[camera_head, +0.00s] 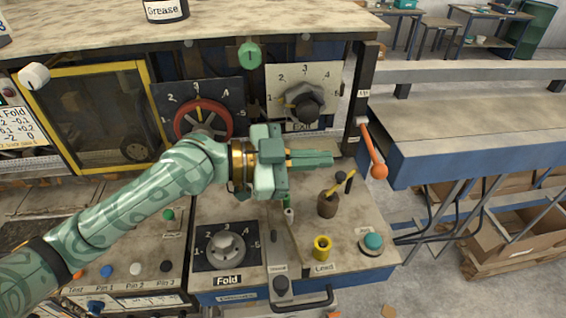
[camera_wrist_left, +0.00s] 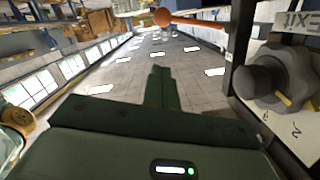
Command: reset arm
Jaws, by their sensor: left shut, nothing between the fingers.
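My left arm comes in from the left in the head view. Its green left gripper (camera_head: 312,158) is shut and empty, and its fingers point right. It appears in front of the machine, over the area between the upper dial panel and the lower control deck. In the left wrist view the fingers (camera_wrist_left: 158,88) are together with nothing between them. My right gripper is in neither view.
A red dial (camera_head: 203,120) sits above the arm. An orange-knobbed lever (camera_head: 374,152) stands right of the gripper. A blue-sided conveyor (camera_head: 480,130) extends right.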

